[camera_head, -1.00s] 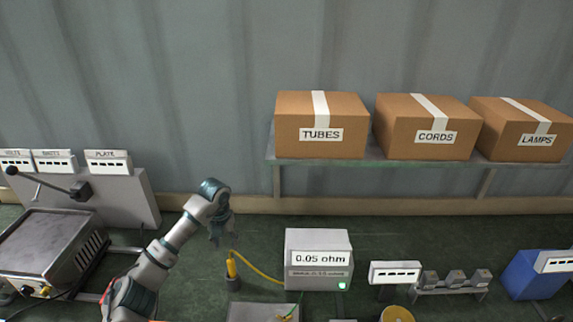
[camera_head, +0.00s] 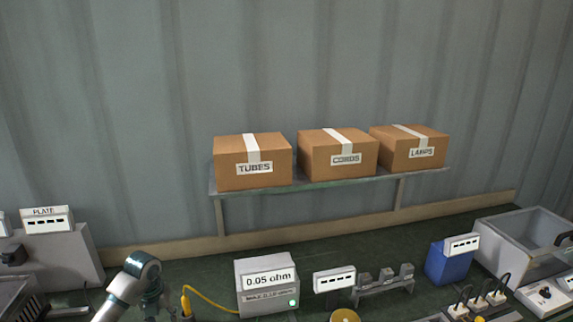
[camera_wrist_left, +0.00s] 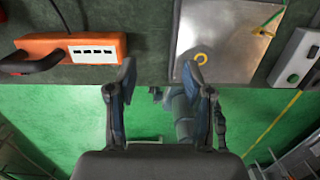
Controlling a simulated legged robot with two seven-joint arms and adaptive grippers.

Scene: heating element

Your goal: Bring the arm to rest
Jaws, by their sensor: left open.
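My left arm comes in at the lower left of the head view, and its gripper (camera_head: 152,298) is partly cut off near the bottom edge. Below the fingers lie the bench's front edge and the green floor (camera_wrist_left: 60,120).
A meter reading 0.05 ohm (camera_head: 267,286) stands right of the arm, with a yellow probe (camera_head: 186,304) beside it. Cartons marked TUBES (camera_head: 252,165), CORDS (camera_head: 338,157) and LAMPS (camera_head: 410,150) sit on a wall shelf. An orange box (camera_wrist_left: 80,58) lies at left in the wrist view.

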